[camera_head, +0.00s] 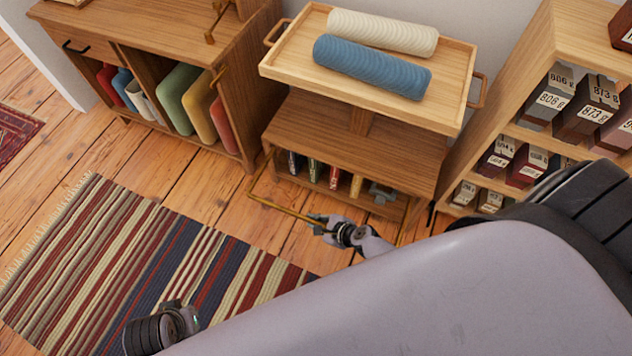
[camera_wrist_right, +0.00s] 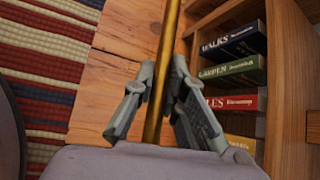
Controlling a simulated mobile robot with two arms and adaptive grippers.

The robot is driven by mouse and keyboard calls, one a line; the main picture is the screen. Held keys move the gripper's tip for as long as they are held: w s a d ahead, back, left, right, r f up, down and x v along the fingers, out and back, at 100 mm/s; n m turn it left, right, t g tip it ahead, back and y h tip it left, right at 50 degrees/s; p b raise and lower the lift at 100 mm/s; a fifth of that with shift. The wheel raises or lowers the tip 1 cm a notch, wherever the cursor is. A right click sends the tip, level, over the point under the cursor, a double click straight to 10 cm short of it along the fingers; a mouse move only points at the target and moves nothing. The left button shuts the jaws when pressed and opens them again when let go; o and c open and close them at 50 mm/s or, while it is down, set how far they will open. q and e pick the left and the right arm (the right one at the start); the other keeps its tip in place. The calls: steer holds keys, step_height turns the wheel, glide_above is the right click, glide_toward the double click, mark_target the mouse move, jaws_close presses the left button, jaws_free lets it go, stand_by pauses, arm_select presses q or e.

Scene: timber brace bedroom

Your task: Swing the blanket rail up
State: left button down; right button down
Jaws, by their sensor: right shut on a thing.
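The blanket rail (camera_head: 277,206) is a thin brass bar in front of the small wooden cabinet (camera_head: 352,152). It sits low, standing out over the floor, with side arms running back toward the cabinet's sides. My right gripper (camera_head: 316,225) is shut on the bar near its middle. In the right wrist view, the brass rail (camera_wrist_right: 167,45) runs between the two grey fingers of the right gripper (camera_wrist_right: 163,98), which close on it from both sides. My big grey arm link hides part of the floor below the rail. The left gripper's fingers do not show.
A wooden tray (camera_head: 286,62) with cream and blue rolls tops the cabinet. Several books (camera_wrist_right: 235,72) stand inside its low shelf. A shelf unit of labelled boxes (camera_head: 484,122) is close on the right, another cabinet (camera_head: 150,42) on the left. A striped rug (camera_head: 130,255) lies on the floor.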

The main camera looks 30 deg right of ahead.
steer(key=shift+s+f, duration=0.1)
steer(key=c, duration=1.9)
jaws_free()
steer(key=v, duration=1.2)
